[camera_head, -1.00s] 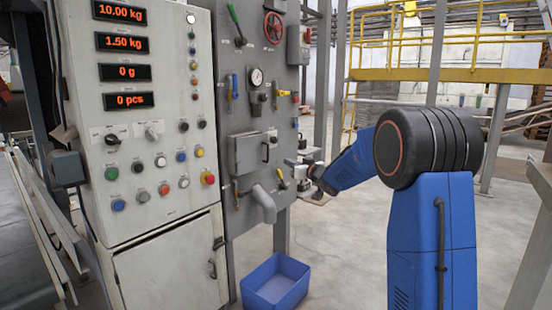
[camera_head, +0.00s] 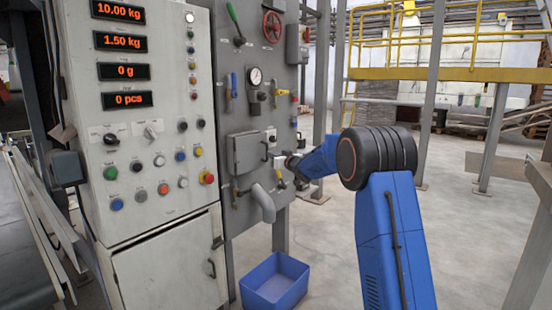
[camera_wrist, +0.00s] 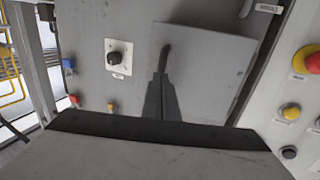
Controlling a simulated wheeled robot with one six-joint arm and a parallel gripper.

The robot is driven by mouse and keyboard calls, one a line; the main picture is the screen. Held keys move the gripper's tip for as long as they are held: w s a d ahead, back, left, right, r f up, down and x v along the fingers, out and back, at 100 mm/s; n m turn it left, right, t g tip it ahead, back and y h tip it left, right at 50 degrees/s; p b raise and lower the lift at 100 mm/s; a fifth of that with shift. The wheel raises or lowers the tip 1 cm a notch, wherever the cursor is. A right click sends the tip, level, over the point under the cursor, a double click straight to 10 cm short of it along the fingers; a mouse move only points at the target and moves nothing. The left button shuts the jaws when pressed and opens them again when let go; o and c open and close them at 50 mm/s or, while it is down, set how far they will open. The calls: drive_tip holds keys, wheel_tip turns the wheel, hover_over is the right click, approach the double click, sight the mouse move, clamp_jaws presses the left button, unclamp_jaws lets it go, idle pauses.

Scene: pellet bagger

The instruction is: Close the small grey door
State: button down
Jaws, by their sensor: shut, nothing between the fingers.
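The small grey door (camera_head: 245,155) is on the grey panel, above a bent grey spout, with a dark handle at its right side. It seems to stand a little out from the panel; I cannot tell how far ajar it is. In the wrist view the door (camera_wrist: 215,65) is a tilted grey plate with its dark handle (camera_wrist: 167,48). My gripper (camera_wrist: 162,75) is shut and empty, its tips just below the handle in that picture. I cannot tell whether they touch it. In the head view my gripper (camera_head: 285,160) is small, right of the door.
A black knob on a white plate (camera_wrist: 118,58) is beside the door. A white cabinet (camera_head: 150,150) with buttons and red displays adjoins the panel (camera_head: 240,60). Valves and a gauge (camera_head: 255,76) are above the door. A blue bin (camera_head: 275,283) is below.

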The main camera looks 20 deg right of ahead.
sight(264, 151)
drive_tip(key=shift+w+a, duration=0.1)
drive_tip(key=shift+w, duration=0.25)
drive_tip(key=shift+w+r, duration=0.1)
drive_tip(key=shift+w, duration=1.25)
drive_tip(key=shift+s, duration=0.1)
